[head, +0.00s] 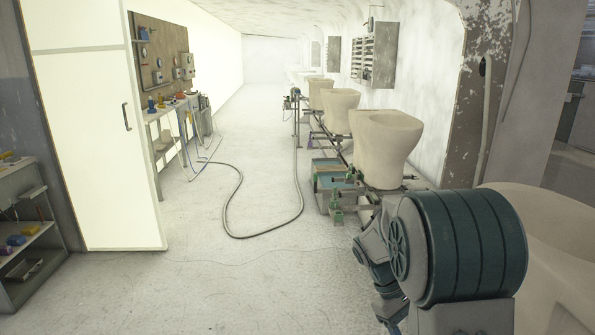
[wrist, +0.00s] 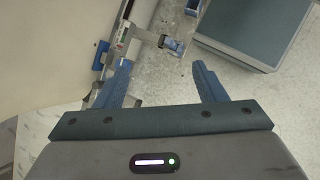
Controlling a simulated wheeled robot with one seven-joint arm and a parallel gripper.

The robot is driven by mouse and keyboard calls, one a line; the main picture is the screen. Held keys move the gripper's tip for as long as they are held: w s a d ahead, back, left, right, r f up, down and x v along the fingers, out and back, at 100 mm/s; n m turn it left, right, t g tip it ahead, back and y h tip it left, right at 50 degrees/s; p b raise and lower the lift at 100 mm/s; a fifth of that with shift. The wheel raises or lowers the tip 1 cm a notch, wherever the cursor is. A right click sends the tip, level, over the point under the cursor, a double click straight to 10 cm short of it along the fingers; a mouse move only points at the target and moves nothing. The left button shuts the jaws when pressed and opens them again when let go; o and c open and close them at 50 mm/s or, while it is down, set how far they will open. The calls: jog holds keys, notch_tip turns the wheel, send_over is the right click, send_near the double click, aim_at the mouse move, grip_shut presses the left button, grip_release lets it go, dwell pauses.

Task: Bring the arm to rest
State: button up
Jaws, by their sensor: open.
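My gripper (wrist: 160,86) shows in the wrist view with its two blue fingers spread wide apart. Nothing is between the fingers but the speckled floor and part of a metal rail beyond. In the head view my arm is folded at the lower right, with its large dark green joint in front. The fingers are mostly hidden there behind and below the arm links.
A large pale piece (head: 560,225) is close beside my arm. A hose (head: 232,205) lies on the floor. A white door (head: 95,130) and shelf (head: 30,232) stand left. The central floor is open.

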jog(key=s+a+r+m+t+y+p, duration=0.2)
jog(key=s+a+r+m+t+p, duration=0.1)
jog(key=s+r, duration=0.4)
jog(key=s+a+r+m+t+y+p, duration=0.2)
jog(key=s+a+r+p, duration=0.4)
jog(key=r, duration=0.5)
jog(key=shift+s+a+m+t+y+p, duration=0.35)
jog(key=shift+t+y, duration=0.45)
jog(key=shift+t, duration=0.3)
